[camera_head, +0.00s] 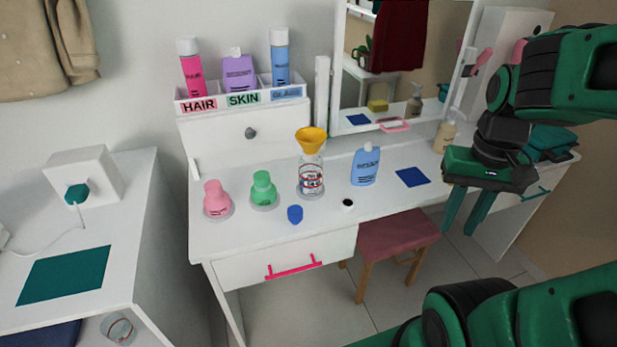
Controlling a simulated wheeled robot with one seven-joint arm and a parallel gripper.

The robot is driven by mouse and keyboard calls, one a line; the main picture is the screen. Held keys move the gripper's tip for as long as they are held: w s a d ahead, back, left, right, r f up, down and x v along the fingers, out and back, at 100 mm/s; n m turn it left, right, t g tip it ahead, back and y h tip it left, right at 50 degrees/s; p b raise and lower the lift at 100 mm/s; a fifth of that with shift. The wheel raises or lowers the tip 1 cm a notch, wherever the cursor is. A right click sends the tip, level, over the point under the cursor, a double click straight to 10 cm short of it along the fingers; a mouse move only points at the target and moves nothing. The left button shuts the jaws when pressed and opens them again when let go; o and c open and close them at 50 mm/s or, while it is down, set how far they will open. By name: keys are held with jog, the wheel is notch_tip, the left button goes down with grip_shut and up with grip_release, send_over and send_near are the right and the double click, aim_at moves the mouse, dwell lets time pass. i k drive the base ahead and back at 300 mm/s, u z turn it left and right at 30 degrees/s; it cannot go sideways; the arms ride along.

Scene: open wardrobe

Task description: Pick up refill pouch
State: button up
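A light blue container with a narrow top and dark lettering (365,166), which looks like the refill pouch, stands upright on the white vanity top, right of the middle. Its label is too small to read. My gripper (459,231) hangs in front of the vanity's right part, to the right of and apart from the pouch. Its two green fingers point down, spread apart, with nothing between them. The pouch is not hidden by my arm.
A clear bottle (310,177) with a yellow funnel (311,138) stands left of the pouch. A green flask (263,188), pink flask (216,199), blue square (412,177) and beige pump bottle (445,134) share the top. A pink stool (398,236) stands below.

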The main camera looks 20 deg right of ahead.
aim_at(366, 160)
jog(key=k, duration=1.3)
jog(key=z, duration=0.55)
jog(key=i, duration=1.9)
jog(key=u, duration=0.55)
